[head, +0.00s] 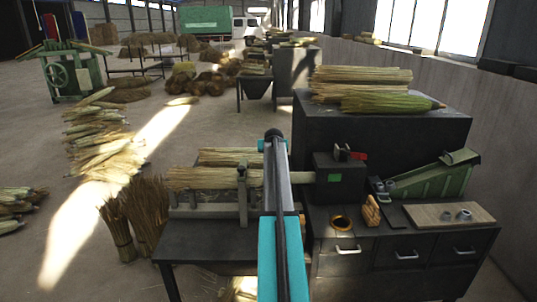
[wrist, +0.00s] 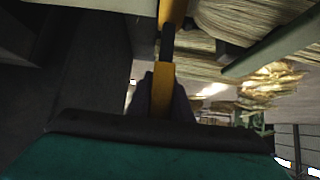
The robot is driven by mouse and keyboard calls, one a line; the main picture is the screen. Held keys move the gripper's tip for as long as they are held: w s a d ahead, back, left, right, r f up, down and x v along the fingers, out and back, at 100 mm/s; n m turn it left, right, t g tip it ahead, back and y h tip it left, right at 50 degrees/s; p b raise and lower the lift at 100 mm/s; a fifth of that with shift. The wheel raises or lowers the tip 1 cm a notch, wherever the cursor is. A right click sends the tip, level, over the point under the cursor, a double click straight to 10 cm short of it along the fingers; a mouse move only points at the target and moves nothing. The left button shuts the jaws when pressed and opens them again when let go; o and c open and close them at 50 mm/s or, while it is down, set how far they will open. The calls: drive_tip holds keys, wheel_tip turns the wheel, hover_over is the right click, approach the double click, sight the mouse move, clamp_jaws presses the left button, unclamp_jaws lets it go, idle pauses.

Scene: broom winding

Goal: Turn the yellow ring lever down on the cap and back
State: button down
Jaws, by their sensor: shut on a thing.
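In the wrist view, a yellow bar (wrist: 162,92), which I take for the ring lever, runs up the middle of the picture. A dark section crosses or joins it near the top, with more yellow above. My gripper (wrist: 160,84) has a dark finger on either side of the bar and is shut on it. I cannot make out the cap, nor how far the lever is turned. In the head view, my teal and black arm stands in front of the bench and hides the gripper and lever.
Pale straw bundles lie close by at the upper right of the wrist view. In the head view, a straw bundle (head: 215,179) lies on the dark bench, left of a black machine block (head: 341,181) with a red handle. A wooden board (head: 447,215) lies right. Floor at left is partly open.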

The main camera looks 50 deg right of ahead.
idle(0.3)
drive_tip(key=c, duration=1.6)
unclamp_jaws()
drive_tip(key=shift+d+f, duration=0.1)
drive_tip(key=b+v, duration=0.3)
drive_tip(key=v, duration=1.1)
drive_tip(key=shift+d, duration=0.1)
